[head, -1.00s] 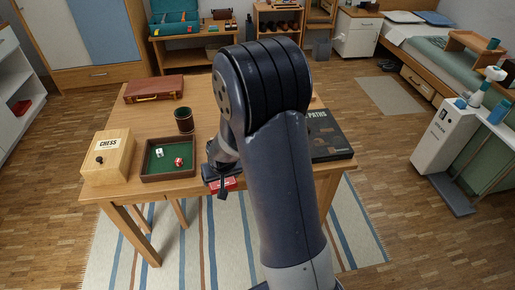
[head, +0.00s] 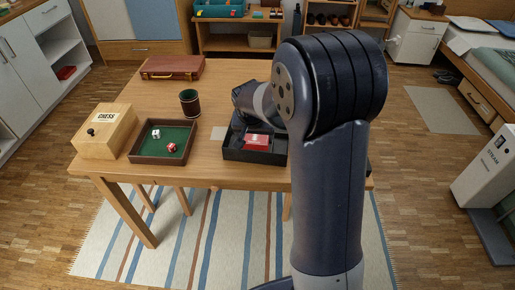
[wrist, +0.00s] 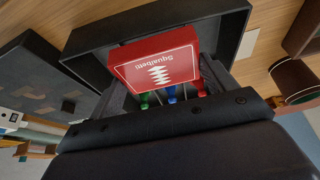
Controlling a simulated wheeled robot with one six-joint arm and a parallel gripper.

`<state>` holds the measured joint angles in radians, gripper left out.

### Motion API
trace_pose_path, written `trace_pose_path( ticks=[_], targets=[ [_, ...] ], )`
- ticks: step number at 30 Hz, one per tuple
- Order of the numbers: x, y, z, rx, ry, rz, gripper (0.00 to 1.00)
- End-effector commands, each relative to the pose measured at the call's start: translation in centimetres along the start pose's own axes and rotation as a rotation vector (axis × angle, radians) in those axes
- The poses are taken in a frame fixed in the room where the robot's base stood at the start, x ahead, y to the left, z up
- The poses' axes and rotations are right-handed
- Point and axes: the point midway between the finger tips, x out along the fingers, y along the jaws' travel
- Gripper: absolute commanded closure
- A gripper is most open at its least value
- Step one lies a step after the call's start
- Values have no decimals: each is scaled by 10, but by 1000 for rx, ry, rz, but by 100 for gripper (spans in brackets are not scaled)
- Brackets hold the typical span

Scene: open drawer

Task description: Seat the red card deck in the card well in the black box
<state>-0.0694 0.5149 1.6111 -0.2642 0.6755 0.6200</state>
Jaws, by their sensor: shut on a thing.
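The red card deck (head: 257,140) is held by my gripper (head: 248,128) over the open black box (head: 240,155) at the table's front. In the wrist view the deck (wrist: 155,62) shows its white-lettered face, tilted, between the dark fingers of my gripper (wrist: 165,85). The box wall (wrist: 150,25) shows behind and around it. Green, blue and red pieces (wrist: 172,94) show just below the deck. The card well is hidden by the deck and gripper. I cannot tell whether the deck touches the box floor.
A green-lined dice tray (head: 165,155) with two dice stands left of the box. A dice cup (head: 190,103), a wooden chess box (head: 104,131) and a brown case (head: 172,67) are also on the table. The dark printed lid (wrist: 40,95) lies beside the box.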

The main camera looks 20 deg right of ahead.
Motion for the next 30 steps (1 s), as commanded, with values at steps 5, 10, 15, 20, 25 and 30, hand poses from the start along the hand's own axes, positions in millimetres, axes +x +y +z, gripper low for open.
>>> trace_pose_path(
  ticks=[5, 10, 15, 20, 25, 30],
  targets=[
    [15, 0, 6, 0, -1, 1, 45],
    [35, 0, 15, -1, -2, 1, 45],
    [49, 0, 21, -1, -2, 0, 52],
    [50, 1, 23, -1, -7, 3, 19],
    [51, 1, 24, -1, -9, 3, 5],
    [51, 2, 24, -1, -11, 5, 0]
  ],
)
